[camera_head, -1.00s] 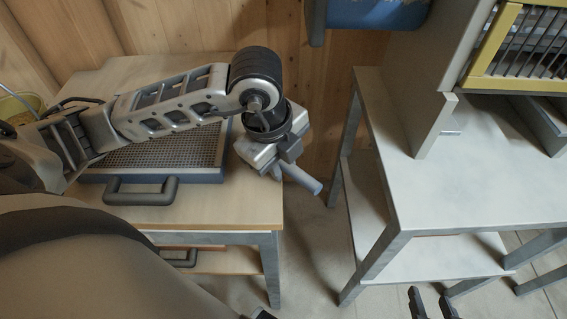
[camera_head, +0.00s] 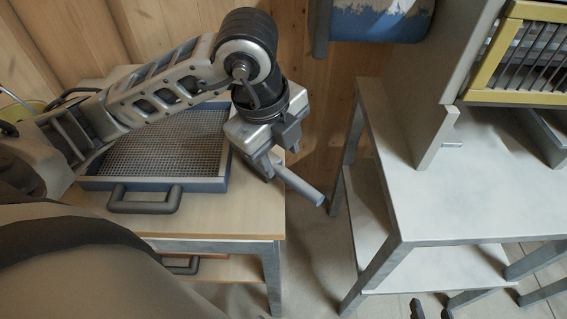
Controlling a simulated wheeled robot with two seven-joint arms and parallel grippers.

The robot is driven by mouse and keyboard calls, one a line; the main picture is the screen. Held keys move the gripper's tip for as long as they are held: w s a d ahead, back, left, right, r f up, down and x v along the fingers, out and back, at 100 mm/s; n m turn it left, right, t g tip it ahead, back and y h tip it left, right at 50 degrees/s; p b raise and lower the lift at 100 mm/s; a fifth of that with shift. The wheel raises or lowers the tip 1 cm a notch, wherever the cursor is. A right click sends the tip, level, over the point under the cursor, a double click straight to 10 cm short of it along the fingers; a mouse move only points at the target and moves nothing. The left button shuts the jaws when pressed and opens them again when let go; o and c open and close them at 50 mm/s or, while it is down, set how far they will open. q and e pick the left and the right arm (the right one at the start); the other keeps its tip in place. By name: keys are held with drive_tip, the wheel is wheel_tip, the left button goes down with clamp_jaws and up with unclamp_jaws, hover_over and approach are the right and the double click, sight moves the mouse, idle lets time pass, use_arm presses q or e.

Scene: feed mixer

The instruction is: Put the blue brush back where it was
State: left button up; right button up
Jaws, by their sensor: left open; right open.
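My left gripper (camera_head: 274,158) hangs over the right edge of the wooden table, pointing down. Its jaws are open. A blue-grey rod (camera_head: 298,184) sticks out at the jaws toward the lower right, over the gap between the tables. It looks like a handle, but I cannot tell whether it is the blue brush's, and no bristles show. The contact between jaws and rod is hidden. My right gripper (camera_head: 431,308) shows only two dark fingertips at the bottom edge, apart and with nothing between them.
A blue-framed mesh tray (camera_head: 205,186) with dark handles lies on the wooden table (camera_head: 225,218). A pale table (camera_head: 470,200) with a lower shelf stands at right, bearing a grey panel and yellow-framed grille (camera_head: 478,98). A blue container (camera_head: 380,27) is above the gap.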

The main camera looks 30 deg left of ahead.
use_arm(q)
drive_tip(key=r, duration=0.2)
drive_tip(key=s+r, duration=0.1)
drive_tip(key=r, duration=0.2)
drive_tip(key=shift+a+r+p, duration=0.2)
drive_tip(key=shift+r+p, duration=0.05)
drive_tip(key=shift+p, duration=0.1)
